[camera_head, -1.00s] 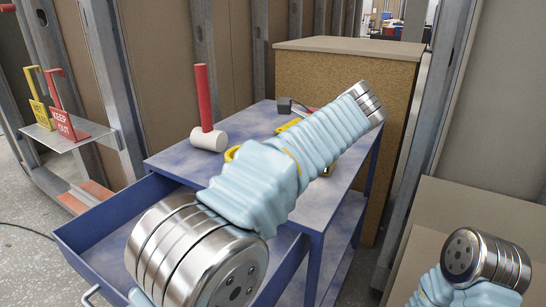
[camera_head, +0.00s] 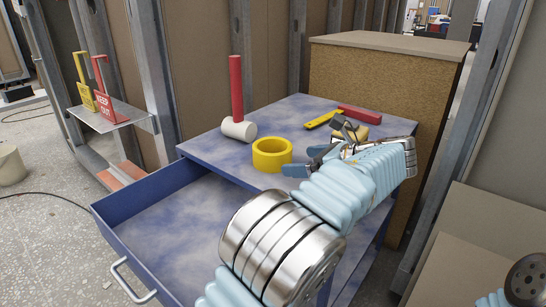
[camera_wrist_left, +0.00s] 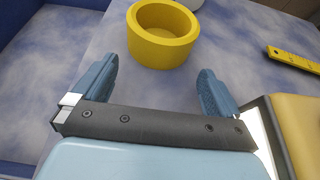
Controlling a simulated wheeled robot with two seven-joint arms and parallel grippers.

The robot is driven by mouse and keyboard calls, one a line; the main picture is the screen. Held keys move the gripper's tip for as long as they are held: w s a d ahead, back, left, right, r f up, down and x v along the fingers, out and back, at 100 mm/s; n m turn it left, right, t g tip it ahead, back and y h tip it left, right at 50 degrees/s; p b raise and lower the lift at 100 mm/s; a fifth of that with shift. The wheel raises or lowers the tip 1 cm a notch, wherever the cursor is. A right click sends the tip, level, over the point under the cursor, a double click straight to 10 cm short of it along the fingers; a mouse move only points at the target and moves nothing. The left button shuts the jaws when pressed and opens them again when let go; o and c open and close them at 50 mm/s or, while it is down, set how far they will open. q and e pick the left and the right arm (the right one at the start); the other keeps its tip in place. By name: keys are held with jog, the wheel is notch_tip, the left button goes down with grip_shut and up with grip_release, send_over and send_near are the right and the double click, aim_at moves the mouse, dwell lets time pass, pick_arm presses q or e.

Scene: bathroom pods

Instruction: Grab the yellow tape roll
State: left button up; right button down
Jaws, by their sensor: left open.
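The yellow tape roll (camera_head: 272,155) lies flat on the blue cart top (camera_head: 215,150), its hole facing up. In the left wrist view the tape roll (camera_wrist_left: 162,35) sits just beyond my fingertips, roughly centred between them. My left gripper (camera_head: 308,162) is open and empty, just right of the roll in the head view. In the wrist view its two blue fingers (camera_wrist_left: 155,80) are spread apart with bare cart top between them. My right gripper is not in view.
A red-handled mallet (camera_head: 237,100) stands head-down left of the roll. A yellow tool (camera_head: 323,119) and a red bar (camera_head: 359,115) lie behind it. The cart's drawer (camera_head: 165,235) is open and empty in front. A brown box (camera_head: 390,85) stands behind the cart.

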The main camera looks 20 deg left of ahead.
aim_at(289, 158)
pick_arm(q)
jog(key=x, duration=0.5)
jog(key=shift+a+r, duration=0.2)
jog(key=shift+a, duration=0.15)
jog(key=shift+c, duration=0.5)
jog(key=c, duration=0.6)
